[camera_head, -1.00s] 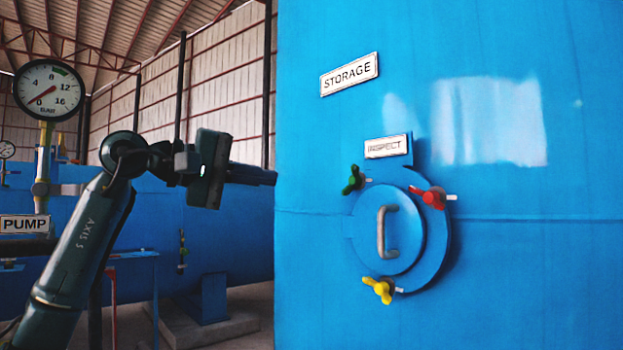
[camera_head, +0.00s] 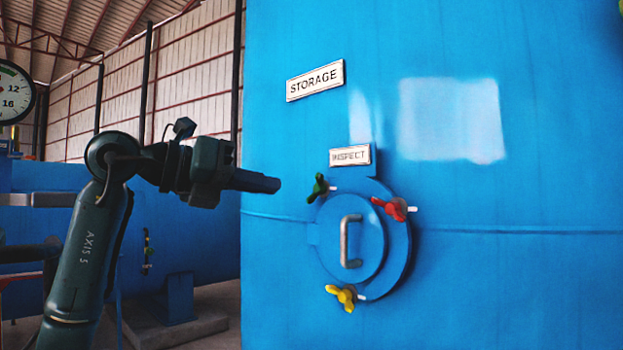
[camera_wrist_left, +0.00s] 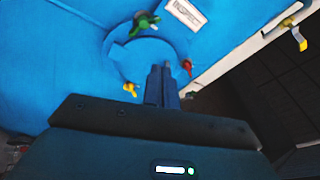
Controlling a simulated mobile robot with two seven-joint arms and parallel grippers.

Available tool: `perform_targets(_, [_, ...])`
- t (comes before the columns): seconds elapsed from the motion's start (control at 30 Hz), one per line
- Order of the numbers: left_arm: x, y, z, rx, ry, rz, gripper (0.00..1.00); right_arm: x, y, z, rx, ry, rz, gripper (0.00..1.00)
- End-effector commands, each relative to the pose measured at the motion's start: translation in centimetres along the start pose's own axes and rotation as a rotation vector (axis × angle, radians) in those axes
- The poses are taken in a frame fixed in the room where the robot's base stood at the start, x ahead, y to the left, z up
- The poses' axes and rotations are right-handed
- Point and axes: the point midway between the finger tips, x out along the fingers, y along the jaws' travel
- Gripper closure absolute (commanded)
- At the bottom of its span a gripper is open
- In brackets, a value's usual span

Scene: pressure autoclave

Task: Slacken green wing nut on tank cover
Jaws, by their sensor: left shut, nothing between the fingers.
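The green wing nut (camera_head: 319,187) sits at the upper left of the round blue tank cover (camera_head: 375,235). It also shows near the top in the left wrist view (camera_wrist_left: 145,22). The cover has a metal handle (camera_head: 347,240), a red wing nut (camera_head: 393,208) at upper right and a yellow wing nut (camera_head: 343,296) at the bottom. My left gripper (camera_head: 278,185) is shut and empty, left of the green wing nut and apart from it. In the wrist view its closed fingers (camera_wrist_left: 161,72) point toward the cover. My right gripper is not in view.
The blue tank wall (camera_head: 480,290) fills the right side. A STORAGE sign (camera_head: 315,80) and an INSPECT sign (camera_head: 350,156) are fixed above the cover. A gauge (camera_head: 14,92) stands at far left. A second blue tank (camera_head: 205,237) is behind my arm.

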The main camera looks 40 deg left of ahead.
Motion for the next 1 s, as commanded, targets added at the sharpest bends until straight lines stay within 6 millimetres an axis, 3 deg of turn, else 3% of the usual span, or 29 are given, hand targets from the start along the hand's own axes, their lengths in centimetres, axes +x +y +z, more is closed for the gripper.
perform_targets(0.2, [0.6,-0.9,-0.1,-0.449,0.005,-0.006,1.00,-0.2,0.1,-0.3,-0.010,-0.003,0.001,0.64])
perform_targets(0.4, [0.7,-1.3,-0.2,-0.658,0.005,-0.006,1.00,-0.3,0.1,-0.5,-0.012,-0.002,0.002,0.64])
perform_targets(0.67, [3.0,-1.4,-0.2,-0.690,0.010,-0.008,1.00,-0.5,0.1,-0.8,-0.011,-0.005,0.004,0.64])
perform_targets(1.0, [10.2,-1.5,-0.1,-0.690,0.010,-0.008,1.00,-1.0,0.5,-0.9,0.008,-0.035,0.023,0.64])
